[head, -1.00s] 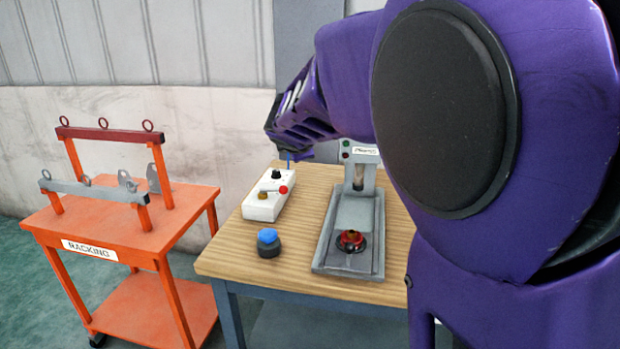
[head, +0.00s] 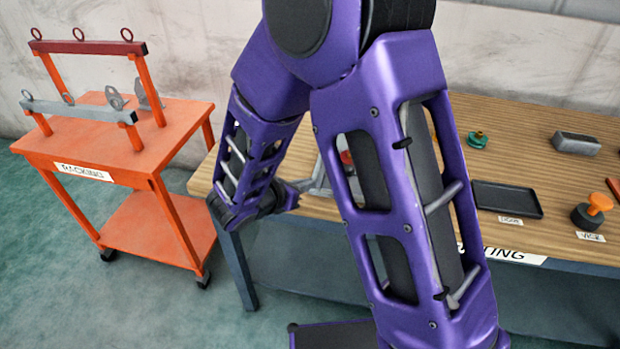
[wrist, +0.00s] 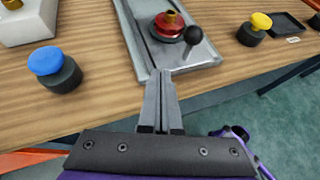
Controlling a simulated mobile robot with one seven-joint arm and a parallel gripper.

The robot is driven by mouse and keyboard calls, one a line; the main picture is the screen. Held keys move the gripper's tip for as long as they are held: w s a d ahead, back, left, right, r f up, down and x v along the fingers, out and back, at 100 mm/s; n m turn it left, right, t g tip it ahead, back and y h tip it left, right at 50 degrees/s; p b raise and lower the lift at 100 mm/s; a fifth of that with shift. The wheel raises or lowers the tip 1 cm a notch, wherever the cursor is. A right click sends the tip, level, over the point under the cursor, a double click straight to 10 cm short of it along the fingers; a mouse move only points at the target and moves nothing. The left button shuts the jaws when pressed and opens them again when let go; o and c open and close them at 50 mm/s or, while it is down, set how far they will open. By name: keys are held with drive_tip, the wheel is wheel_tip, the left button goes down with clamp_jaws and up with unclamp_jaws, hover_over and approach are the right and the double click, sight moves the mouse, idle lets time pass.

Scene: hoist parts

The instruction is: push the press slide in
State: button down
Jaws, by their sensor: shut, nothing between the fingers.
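The press slide (wrist: 143,38) shows in the wrist view as a grey tray on the wooden table, running away from me. A red part with a brass top (wrist: 170,24) sits on it, and a black ball knob (wrist: 193,35) stands close beside that part. My gripper (wrist: 160,76) is shut and empty. Its fingertips appear at the near end of the tray; I cannot tell whether they touch it. In the head view my arm hides most of the press and the fingertips; only a bit of red shows (head: 346,157).
A blue-topped button (wrist: 55,68) and a white box (wrist: 28,22) lie left of the tray. A yellow-topped knob (wrist: 252,29) stands right. The orange racking cart (head: 120,140) is left of the table. A dark tray (head: 507,200) lies on the table's right part.

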sight(331, 177)
drive_tip(key=x, duration=0.7)
drive_tip(key=shift+w+d+f, duration=0.15)
drive_tip(key=shift+d+f, duration=0.05)
drive_tip(key=shift+w+d+r, duration=0.15)
drive_tip(key=shift+w+d, duration=0.65)
drive_tip(key=shift+w, duration=0.2)
drive_tip(key=shift+w+d, duration=0.4)
drive_tip(key=shift+w, duration=0.1)
